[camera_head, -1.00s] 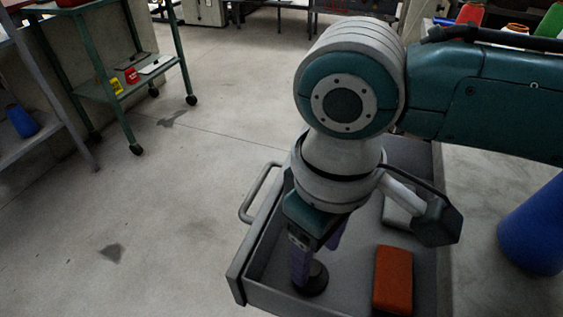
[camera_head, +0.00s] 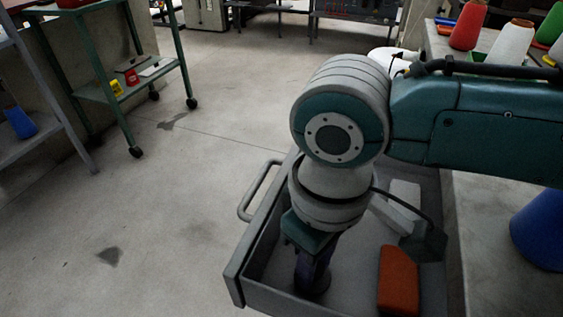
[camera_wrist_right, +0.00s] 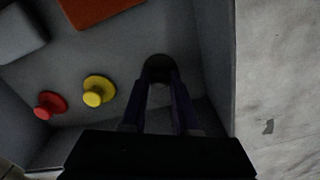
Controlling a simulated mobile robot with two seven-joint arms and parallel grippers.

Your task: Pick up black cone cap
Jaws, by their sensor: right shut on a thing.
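The black cone cap (camera_wrist_right: 157,68) is a dark round piece inside the grey drawer, between the fingertips of my right gripper (camera_wrist_right: 158,82) in the right wrist view. My right gripper (camera_head: 312,278) points down into the drawer's near left part in the head view and is shut on the cap. In that view the fingers largely hide the cap, and only a dark edge shows at their tips. I cannot tell whether the cap is lifted off the drawer floor. My left gripper is not in view.
The open drawer (camera_head: 240,262) has raised walls and a handle (camera_head: 258,190). Inside lie an orange block (camera_head: 398,280), a pale grey block (camera_wrist_right: 18,32), a red cap (camera_wrist_right: 48,105) and a yellow cap (camera_wrist_right: 97,91). A blue cone (camera_head: 540,230) stands at right.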

